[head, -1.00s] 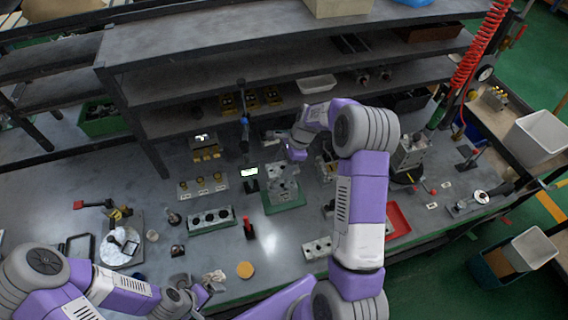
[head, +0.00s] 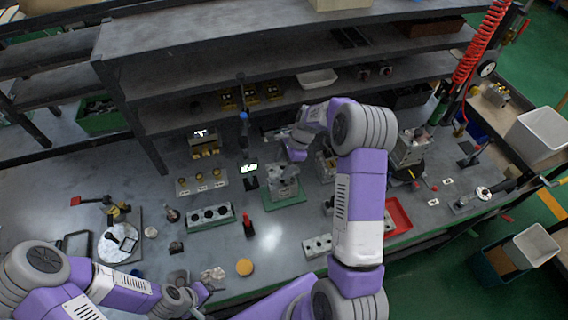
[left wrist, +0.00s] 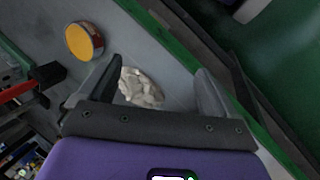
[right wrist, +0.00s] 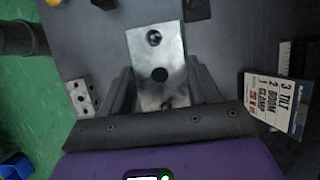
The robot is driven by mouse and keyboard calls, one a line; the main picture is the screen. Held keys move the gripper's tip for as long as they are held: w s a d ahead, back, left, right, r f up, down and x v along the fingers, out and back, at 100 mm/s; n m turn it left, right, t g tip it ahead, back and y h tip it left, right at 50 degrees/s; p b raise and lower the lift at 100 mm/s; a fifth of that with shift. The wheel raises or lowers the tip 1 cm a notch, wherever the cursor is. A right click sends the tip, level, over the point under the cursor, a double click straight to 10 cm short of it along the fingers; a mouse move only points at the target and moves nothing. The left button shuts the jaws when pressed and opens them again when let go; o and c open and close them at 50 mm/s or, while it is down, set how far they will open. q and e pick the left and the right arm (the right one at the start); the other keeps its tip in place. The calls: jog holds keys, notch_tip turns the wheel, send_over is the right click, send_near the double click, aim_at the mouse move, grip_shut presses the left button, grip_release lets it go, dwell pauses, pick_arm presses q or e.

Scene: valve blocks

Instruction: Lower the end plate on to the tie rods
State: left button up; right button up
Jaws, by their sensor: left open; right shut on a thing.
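My right gripper (head: 296,153) is over the back of the green base (head: 285,205), which carries a grey metal block assembly (head: 284,184). In the right wrist view the right gripper (right wrist: 165,98) is shut on the end plate (right wrist: 142,60), a light metal plate with round holes in a line. The tie rods cannot be made out, and the plate hides what is below it. My left gripper (head: 190,294) is at the front left of the bench. In the left wrist view the left gripper (left wrist: 155,80) is open and empty, with a crumpled rag (left wrist: 140,87) on the bench beyond its fingers.
A small lit display (head: 249,168) stands left of the green base. A block with several bores (head: 210,215), a yellow disc (head: 244,267) and a drilled plate (head: 318,246) lie nearby. A label card (right wrist: 277,102) is right of the held plate. Shelves (head: 230,110) stand behind.

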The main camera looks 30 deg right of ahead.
aim_at(215, 300)
pick_arm(q)
jog(key=shift+f+b, duration=0.75)
jog(key=shift+f, duration=0.1)
pick_arm(e)
jog(key=shift+f, duration=1.3)
pick_arm(q)
jog(key=shift+s+f+b, duration=0.1)
jog(key=shift+f+b, duration=0.2)
jog(key=shift+b, duration=0.1)
pick_arm(e)
jog(key=shift+s+f, duration=0.15)
jog(key=shift+f, duration=0.3)
